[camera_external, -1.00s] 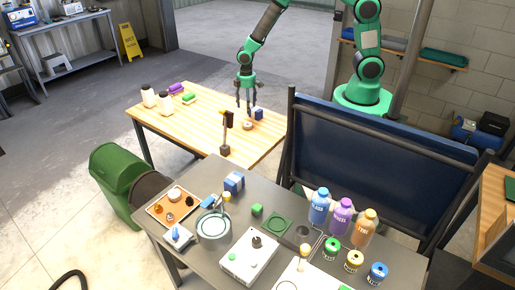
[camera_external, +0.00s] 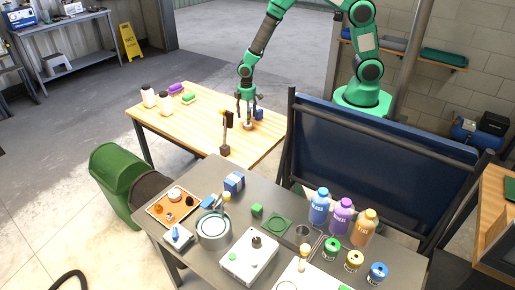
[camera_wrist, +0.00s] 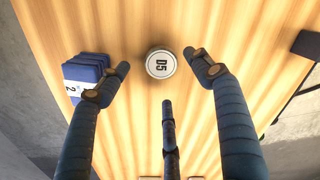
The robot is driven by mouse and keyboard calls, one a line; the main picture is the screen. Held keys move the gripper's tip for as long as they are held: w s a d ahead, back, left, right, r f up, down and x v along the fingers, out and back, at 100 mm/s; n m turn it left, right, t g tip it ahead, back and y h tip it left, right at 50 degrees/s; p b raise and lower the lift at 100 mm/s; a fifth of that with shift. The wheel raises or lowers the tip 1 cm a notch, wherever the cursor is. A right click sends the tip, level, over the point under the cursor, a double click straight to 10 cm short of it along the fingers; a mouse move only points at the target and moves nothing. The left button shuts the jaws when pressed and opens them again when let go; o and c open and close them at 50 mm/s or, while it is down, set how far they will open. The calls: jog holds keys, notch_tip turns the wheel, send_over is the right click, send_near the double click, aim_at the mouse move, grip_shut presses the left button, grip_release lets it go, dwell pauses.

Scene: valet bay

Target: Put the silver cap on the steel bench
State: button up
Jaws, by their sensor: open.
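A small round silver cap with a pale top marked "D5" (camera_wrist: 160,64) lies on the light wooden table. In the external view the cap (camera_external: 248,127) is near the table's right side, just under my gripper (camera_external: 246,117). In the wrist view my gripper (camera_wrist: 160,78) is open, with one finger left of the cap, one right and a third below it in the picture. Gaps show between the cap and the fingers. A grey bench (camera_external: 263,188), apparently the steel bench, stands in the foreground and bears many things.
A blue box (camera_wrist: 85,80) lies close to the left finger. Bottles, jars, a tray (camera_external: 155,208) and a white case crowd the grey bench. A dark blue panel (camera_external: 380,140) rises behind it.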

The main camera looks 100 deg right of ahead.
jog(key=shift+a+f+b, duration=0.2)
jog(key=shift+f+b, duration=0.35)
jog(key=shift+f, duration=1.9)
jog(key=c, duration=1.4)
jog(key=shift+o, duration=0.2)
jog(key=shift+r, duration=0.1)
jog(key=shift+r, duration=0.5)
jog(key=r, duration=0.1)
jog(key=s+r+p, duration=0.1)
jog(key=shift+a+r, duration=0.1)
jog(key=shift+r, duration=0.2)
jog(key=s+a, duration=0.1)
jog(key=s, duration=0.4)
jog(key=s+a+p, duration=0.1)
jog(key=s, duration=0.3)
jog(key=s+a+r+p, duration=0.1)
jog(key=s, duration=0.4)
jog(key=shift+s+a+r, duration=0.1)
jog(key=shift+s+a, duration=0.2)
jog(key=shift+a, duration=0.1)
